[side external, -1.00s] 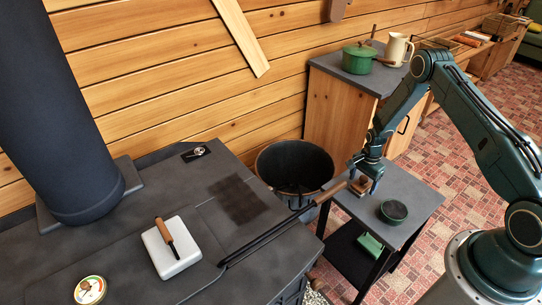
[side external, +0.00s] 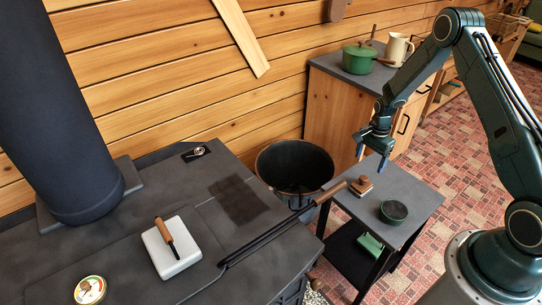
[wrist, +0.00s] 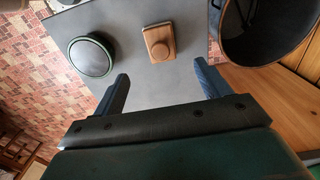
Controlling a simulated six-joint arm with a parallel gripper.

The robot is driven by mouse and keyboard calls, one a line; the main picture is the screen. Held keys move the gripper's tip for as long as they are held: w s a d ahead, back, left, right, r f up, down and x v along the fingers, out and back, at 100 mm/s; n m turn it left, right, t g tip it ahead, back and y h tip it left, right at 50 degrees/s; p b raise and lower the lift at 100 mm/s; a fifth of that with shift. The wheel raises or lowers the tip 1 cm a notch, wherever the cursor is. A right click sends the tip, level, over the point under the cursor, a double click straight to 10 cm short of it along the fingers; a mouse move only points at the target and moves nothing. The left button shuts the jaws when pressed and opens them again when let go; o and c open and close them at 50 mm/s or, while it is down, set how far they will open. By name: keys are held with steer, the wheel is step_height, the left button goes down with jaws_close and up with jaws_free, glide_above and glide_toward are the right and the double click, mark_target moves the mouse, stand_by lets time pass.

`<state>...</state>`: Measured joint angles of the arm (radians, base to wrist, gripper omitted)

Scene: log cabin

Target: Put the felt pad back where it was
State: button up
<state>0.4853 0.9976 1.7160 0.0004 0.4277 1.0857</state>
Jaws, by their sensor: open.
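A small wooden block with a rounded knob, which looks like the felt pad's wooden back (side external: 361,186), lies on the dark top of the small side table (side external: 420,195). Any felt underneath is hidden. In the wrist view the wooden block (wrist: 159,43) lies flat, beyond my fingertips and between their lines. My gripper (side external: 371,160) is open and empty, above the block and apart from it. Its two blue fingers are spread wide in the wrist view (wrist: 162,76).
A round dark green tin (side external: 393,211) stands beside the block. A black bucket (side external: 295,166) stands left of the table. A long tool's wooden handle (side external: 330,193) reaches from the stove (side external: 150,285) to the table's edge. A cabinet (side external: 335,115) with a green pot (side external: 358,60) stands behind.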

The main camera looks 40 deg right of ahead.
steer(key=shift+r, duration=0.2)
stand_by(0.5)
steer(key=s+a+r+n+t, duration=0.15)
steer(key=a+r+n, duration=0.35)
steer(key=r, duration=0.9)
steer(key=s+a+r+n+t, duration=0.1)
steer(key=s+a+r+n, duration=0.2)
steer(key=a+r, duration=0.75)
steer(key=s+a+r+n+t, duration=0.1)
steer(key=s+a+r+n, duration=0.1)
steer(key=s, duration=0.4)
steer(key=s+a+r+n+t, duration=0.1)
steer(key=s+a+r+n, duration=0.1)
steer(key=s+r+n, duration=0.2)
steer(key=s+a+r+n+t, duration=0.1)
steer(key=s+a+r+n, duration=0.2)
steer(key=s+r, duration=0.4)
steer(key=shift+s+r+n, duration=0.2)
steer(key=shift+s+n, duration=0.3)
steer(key=shift+s, duration=1.1)
